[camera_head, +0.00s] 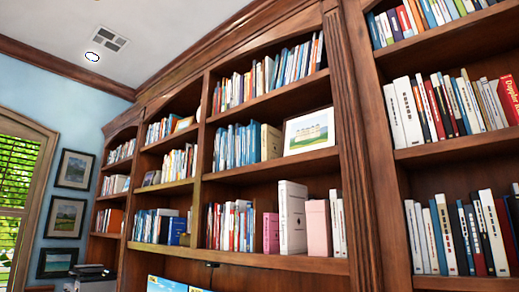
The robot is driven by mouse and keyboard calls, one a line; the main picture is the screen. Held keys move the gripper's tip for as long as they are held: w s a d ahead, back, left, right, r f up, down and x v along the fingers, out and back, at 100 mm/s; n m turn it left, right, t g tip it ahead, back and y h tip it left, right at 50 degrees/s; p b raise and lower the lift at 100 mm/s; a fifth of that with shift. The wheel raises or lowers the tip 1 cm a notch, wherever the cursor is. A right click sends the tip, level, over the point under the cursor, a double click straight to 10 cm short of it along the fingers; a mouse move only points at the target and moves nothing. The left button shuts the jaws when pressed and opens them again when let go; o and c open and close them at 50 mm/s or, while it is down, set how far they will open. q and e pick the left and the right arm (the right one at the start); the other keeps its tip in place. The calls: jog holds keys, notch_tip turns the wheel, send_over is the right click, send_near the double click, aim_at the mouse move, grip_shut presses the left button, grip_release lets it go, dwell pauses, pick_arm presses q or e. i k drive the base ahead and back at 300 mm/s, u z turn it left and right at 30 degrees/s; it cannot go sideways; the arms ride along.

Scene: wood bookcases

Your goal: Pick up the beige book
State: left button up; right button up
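A beige book (271,142) stands upright on the middle shelf of the central bookcase section. It is at the right end of a row of blue books (237,146), with a framed picture (309,132) to its right. A thick off-white book (292,217) stands on the shelf below, between a pink book (271,233) and a wider pale pink one (318,228). Neither of my grippers shows in the head view.
Wood bookcases fill the middle and right, their shelves (465,143) holding many upright books. A window (18,185) and framed pictures (74,168) are at the left. A dark printer-like object (90,272) sits at lower left. The floor is out of view.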

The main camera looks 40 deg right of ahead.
aim_at(271, 137)
jog(key=i, duration=1.75)
